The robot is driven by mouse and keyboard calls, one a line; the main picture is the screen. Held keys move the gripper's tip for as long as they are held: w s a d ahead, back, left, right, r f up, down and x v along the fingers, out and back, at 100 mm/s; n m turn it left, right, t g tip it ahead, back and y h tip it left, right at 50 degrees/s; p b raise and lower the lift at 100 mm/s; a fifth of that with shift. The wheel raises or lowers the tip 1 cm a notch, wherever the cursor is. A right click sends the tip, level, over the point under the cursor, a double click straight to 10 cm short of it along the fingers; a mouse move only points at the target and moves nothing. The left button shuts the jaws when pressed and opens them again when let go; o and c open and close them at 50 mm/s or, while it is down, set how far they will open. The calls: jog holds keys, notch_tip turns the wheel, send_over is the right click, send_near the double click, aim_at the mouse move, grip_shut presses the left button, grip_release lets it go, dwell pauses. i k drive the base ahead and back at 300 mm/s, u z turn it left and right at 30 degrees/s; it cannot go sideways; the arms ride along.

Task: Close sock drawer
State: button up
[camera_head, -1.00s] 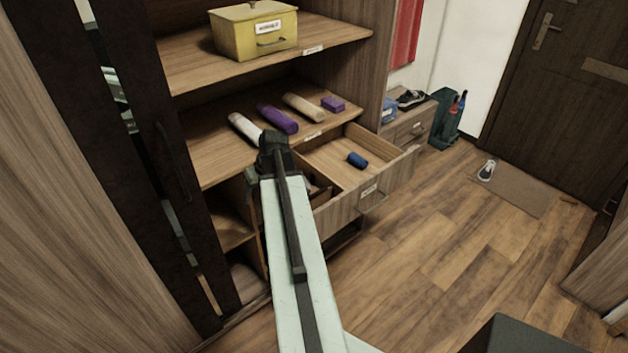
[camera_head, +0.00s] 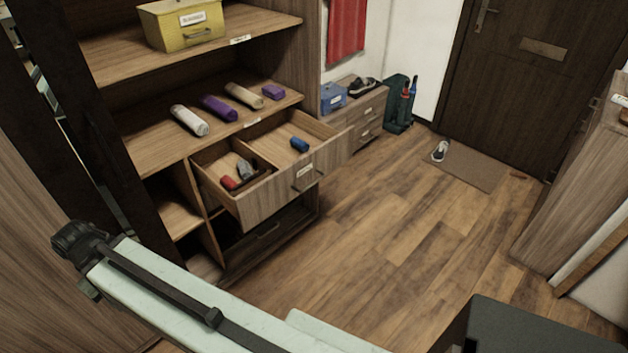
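The sock drawer (camera_head: 277,196) is a wooden drawer pulled well out of the wardrobe, with a handle and a small label on its front. Inside it are a blue rolled item (camera_head: 299,145) in the right part, and a red item (camera_head: 228,183) and a grey item (camera_head: 245,168) in the left part. The label is too small to read. The end of my arm with my gripper (camera_head: 78,243) is at the lower left, left of the drawer and apart from it in the picture. The fingers cannot be made out.
A yellow box (camera_head: 181,22) stands on the upper shelf. A lower drawer (camera_head: 268,232) is below. The wooden floor (camera_head: 400,230) is clear to the right.

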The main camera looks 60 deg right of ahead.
aim_at(266, 144)
jog(key=k, duration=0.3)
jog(key=u, duration=1.75)
jog(key=i, duration=1.3)
jog(key=z, duration=4.3)
jog(key=i, duration=1.05)
